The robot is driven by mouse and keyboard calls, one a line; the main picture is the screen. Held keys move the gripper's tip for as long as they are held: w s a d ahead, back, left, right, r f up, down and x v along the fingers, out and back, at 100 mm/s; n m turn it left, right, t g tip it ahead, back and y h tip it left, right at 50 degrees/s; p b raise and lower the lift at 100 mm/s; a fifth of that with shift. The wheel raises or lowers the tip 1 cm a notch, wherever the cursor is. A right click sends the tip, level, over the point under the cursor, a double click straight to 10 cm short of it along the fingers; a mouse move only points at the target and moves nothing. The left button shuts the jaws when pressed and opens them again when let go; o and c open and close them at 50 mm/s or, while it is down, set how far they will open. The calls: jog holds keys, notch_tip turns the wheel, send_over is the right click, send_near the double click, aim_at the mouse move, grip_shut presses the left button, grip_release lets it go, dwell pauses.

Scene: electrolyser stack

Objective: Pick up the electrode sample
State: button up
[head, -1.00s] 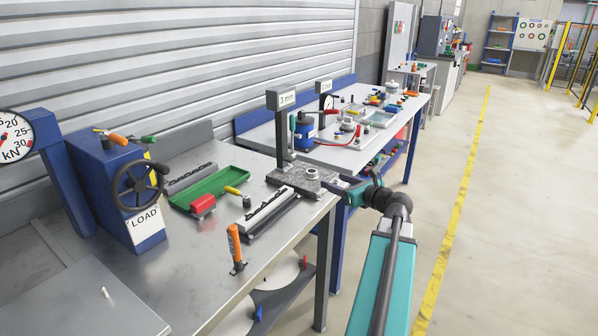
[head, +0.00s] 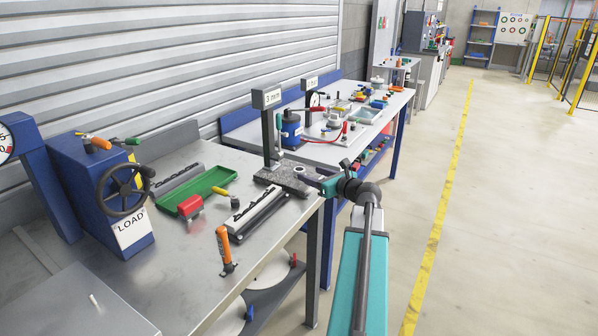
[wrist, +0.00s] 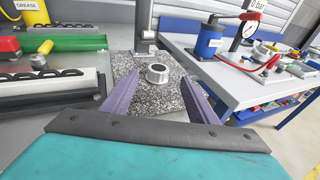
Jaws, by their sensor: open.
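A small round silver metal piece with a dark top (wrist: 158,74), which looks like the electrode sample, stands on a speckled granite plate (wrist: 140,108) in the wrist view. My gripper (wrist: 160,78) is open, its two purple fingers pointing toward the piece, one to each side in the picture. I cannot tell the remaining gap to it. In the head view the granite plate (head: 266,179) lies at the bench's far right corner under a post marked 3 mm.
The post (wrist: 146,20) rises just behind the piece. A slotted metal block (head: 255,212), a green tray (head: 212,188), a red block (head: 190,206) and an orange-handled tool (head: 224,247) lie on the bench. A second bench with a blue canister (wrist: 208,42) stands beyond.

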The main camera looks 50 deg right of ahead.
aim_at(300, 170)
jog(key=shift+x, duration=1.4)
jog(key=shift+p+x, duration=0.7)
jog(key=shift+x, duration=1.9)
jog(key=shift+a, duration=0.15)
jog(key=c, duration=1.3)
jog(key=shift+o, duration=0.2)
jog(key=shift+r, duration=0.1)
